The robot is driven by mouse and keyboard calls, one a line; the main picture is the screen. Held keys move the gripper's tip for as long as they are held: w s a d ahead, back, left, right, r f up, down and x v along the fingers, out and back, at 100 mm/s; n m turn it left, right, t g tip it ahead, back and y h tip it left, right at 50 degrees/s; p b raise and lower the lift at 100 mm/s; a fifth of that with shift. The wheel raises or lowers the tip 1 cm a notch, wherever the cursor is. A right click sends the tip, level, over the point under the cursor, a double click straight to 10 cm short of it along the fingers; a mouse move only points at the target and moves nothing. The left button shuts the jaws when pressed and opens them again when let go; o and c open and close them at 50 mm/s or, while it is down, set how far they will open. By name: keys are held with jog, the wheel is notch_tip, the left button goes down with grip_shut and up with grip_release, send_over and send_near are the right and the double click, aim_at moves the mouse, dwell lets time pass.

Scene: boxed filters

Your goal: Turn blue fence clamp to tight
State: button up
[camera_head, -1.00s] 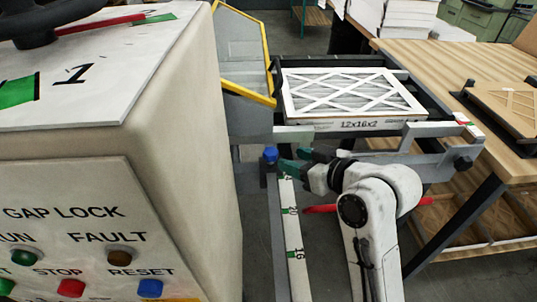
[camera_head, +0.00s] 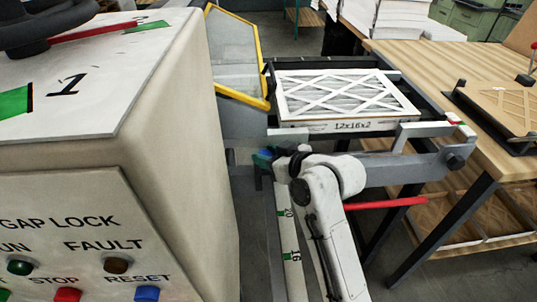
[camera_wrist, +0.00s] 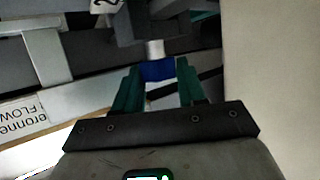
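The blue fence clamp (camera_wrist: 158,71) is between my gripper's two green fingertips (camera_wrist: 158,65) in the wrist view. The fingers stand apart, one on each side of it, with little or no gap showing. I cannot tell whether they press on it. In the head view my gripper (camera_head: 265,158) is at the clamp, at the end of the grey fence rail, and covers most of it. A white scale strip (camera_head: 286,230) with green marks runs toward the camera below the gripper. The clamp's tight or loose marking is not readable.
A beige control cabinet (camera_head: 165,110) stands close on the left. A framed filter (camera_head: 345,97) marked 12x16x2 lies behind the rail, beside a yellow-edged guard (camera_head: 240,96). A red handle (camera_head: 385,204) sticks out right of my arm. A wooden table (camera_head: 450,65) stands at the right.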

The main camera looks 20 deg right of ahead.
jog(key=c, duration=0.6)
jog(key=shift+o, duration=0.2)
jog(key=shift+a+m+t+h+p, duration=0.1)
jog(key=shift+m+t+h+p, duration=0.2)
jog(key=shift+m+h+p, duration=0.35)
jog(key=shift+h, duration=0.25)
jog(key=o, duration=0.8)
jog(key=shift+c, duration=0.2)
jog(key=shift+s, duration=0.1)
jog(key=v, duration=1)
jog(key=shift+s+b, duration=0.3)
jog(key=shift+b, duration=0.15)
